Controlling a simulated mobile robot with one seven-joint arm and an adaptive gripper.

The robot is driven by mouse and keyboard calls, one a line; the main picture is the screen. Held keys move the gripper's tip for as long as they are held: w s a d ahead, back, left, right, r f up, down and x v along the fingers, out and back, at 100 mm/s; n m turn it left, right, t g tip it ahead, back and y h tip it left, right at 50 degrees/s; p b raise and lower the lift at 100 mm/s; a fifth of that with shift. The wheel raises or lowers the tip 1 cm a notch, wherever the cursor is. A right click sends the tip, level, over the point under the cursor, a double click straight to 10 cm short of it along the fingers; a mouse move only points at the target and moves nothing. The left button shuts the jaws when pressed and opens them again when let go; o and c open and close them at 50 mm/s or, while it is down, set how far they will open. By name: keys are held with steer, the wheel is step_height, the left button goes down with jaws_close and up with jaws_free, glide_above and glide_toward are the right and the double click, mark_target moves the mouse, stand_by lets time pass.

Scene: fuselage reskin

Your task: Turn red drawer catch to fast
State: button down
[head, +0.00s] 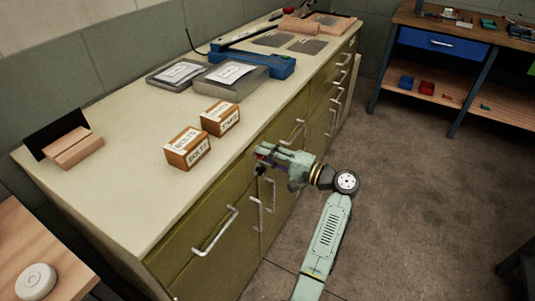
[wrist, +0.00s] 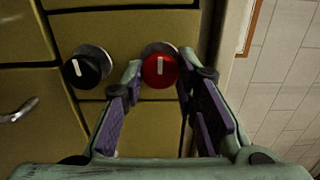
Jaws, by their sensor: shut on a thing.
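The red drawer catch (wrist: 159,68) is a round red knob with a pale line on it, on the cabinet front just below the countertop edge. Its line looks roughly upright in the wrist view. My gripper (wrist: 160,80) is shut on the red catch, one finger at each side of it. In the head view my gripper (head: 262,158) is at the cabinet front, and a little red shows between its fingers. A black catch (wrist: 87,66) with a pale line sits left of the red one in the wrist view, apart from my fingers.
The olive cabinet (head: 205,243) has several metal bar handles (head: 216,232) that stick out. Two labelled boxes (head: 187,148) stand on the countertop near the front edge. A blue tool (head: 262,64) and grey trays lie behind them. The floor (head: 415,190) to the right is clear.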

steer(key=c, duration=1.3)
jaws_free()
steer(key=v, duration=1.2)
